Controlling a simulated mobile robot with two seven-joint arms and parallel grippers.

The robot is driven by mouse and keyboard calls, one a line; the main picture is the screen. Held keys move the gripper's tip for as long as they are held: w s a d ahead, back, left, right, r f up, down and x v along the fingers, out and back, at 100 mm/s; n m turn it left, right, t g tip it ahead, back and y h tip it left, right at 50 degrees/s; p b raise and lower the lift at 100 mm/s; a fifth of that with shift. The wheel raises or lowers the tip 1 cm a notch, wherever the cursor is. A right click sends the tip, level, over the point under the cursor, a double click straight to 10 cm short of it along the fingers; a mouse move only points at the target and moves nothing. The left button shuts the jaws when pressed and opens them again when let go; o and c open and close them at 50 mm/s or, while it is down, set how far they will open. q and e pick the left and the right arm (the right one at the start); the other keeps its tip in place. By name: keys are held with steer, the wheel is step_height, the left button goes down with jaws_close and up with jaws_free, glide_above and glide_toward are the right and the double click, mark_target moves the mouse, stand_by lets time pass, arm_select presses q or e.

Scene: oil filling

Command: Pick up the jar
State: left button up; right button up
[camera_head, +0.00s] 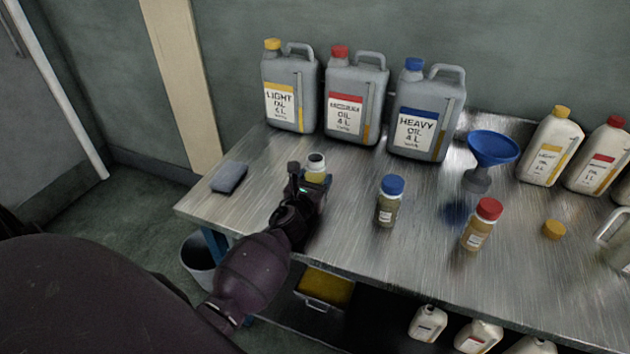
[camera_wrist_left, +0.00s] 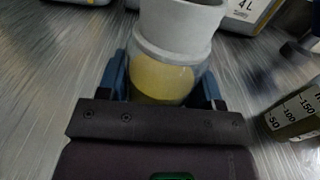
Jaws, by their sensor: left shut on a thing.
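The open jar (camera_head: 316,168) has a pale wide rim and yellow on its body. It stands on the metal table's left part, or just above it; I cannot tell which. My left gripper (camera_head: 307,183) is shut on this jar. In the left wrist view the jar (camera_wrist_left: 165,72) sits upright between the two blue-grey fingers of the left gripper (camera_wrist_left: 163,82). A blue-capped jar (camera_head: 388,202) and a red-capped jar (camera_head: 480,225) stand to the right. A yellow cap (camera_head: 554,229) lies loose further right. My right gripper is not in view.
Large grey oil cans (camera_head: 290,90) line the table's back. A blue funnel (camera_head: 493,148) stands right of them, with white bottles (camera_head: 550,145) at far right. A grey sponge-like block (camera_head: 229,177) lies near the table's left edge. A bucket (camera_head: 199,262) is below.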

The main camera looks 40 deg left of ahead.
mark_target(315, 158)
arm_select(q)
step_height(315, 158, up, 8)
steer(key=p, duration=0.3)
steer(key=shift+f+p, duration=0.15)
steer(key=shift+p, duration=0.2)
step_height(315, 158, up, 7)
steer(key=p, duration=0.2)
steer(key=shift+f+p, duration=0.1)
steer(key=shift+p, duration=0.25)
step_height(315, 158, up, 2)
steer(key=shift+r+p, duration=0.1)
steer(key=shift+p, duration=0.25)
step_height(315, 158, up, 2)
steer(key=shift+r+p, duration=0.2)
steer(key=shift+p, duration=0.1)
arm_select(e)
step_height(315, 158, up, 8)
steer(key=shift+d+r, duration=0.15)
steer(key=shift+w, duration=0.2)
